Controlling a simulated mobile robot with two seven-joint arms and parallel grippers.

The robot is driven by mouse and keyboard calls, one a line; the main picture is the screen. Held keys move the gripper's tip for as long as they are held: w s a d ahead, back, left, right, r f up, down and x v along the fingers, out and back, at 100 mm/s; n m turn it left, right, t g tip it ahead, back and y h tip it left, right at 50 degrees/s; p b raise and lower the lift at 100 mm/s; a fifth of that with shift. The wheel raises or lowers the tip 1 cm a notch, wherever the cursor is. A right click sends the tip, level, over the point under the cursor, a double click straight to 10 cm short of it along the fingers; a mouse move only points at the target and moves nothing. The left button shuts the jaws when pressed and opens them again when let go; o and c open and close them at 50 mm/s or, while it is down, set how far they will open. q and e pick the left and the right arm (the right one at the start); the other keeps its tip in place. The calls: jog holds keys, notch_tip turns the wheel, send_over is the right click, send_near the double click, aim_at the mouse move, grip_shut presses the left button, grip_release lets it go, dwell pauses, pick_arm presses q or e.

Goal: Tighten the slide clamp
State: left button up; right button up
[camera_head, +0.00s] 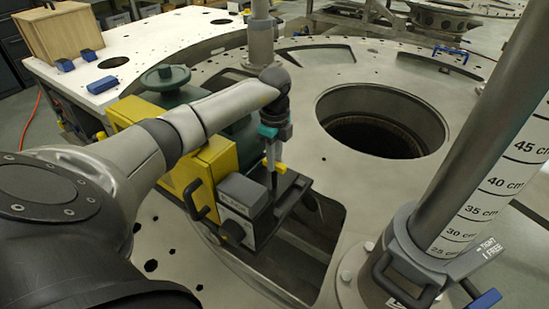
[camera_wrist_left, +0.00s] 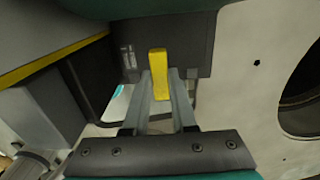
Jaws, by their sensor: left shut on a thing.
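My left gripper (camera_head: 272,165) reaches down over the yellow and black machine (camera_head: 215,165) on the plate. In the left wrist view its two grey fingers (camera_wrist_left: 163,88) are shut on a yellow lever (camera_wrist_left: 157,62), which stands up between them in front of a dark block (camera_wrist_left: 190,50). A small part of the yellow lever (camera_head: 280,167) also shows in the head view, beside the fingers. I cannot tell from the pictures whether this lever belongs to the slide clamp. My right gripper is not in view.
A column with a cm scale (camera_head: 492,185) stands at right; its collar clamp (camera_head: 403,262) has a TIGHT/FREE label and a blue-tipped handle (camera_head: 485,300). A large round hole (camera_head: 380,118) lies behind. A grey box with a black knob (camera_head: 240,200) stands near the gripper.

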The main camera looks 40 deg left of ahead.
pick_arm(q)
grip_shut()
jog(key=shift+m, duration=0.3)
jog(key=m, duration=0.3)
jog(key=shift+r+m, duration=0.1)
jog(key=shift+m, duration=0.2)
jog(key=m, duration=0.9)
jog(key=shift+m, duration=2.3)
jog(key=o, duration=0.6)
grip_release()
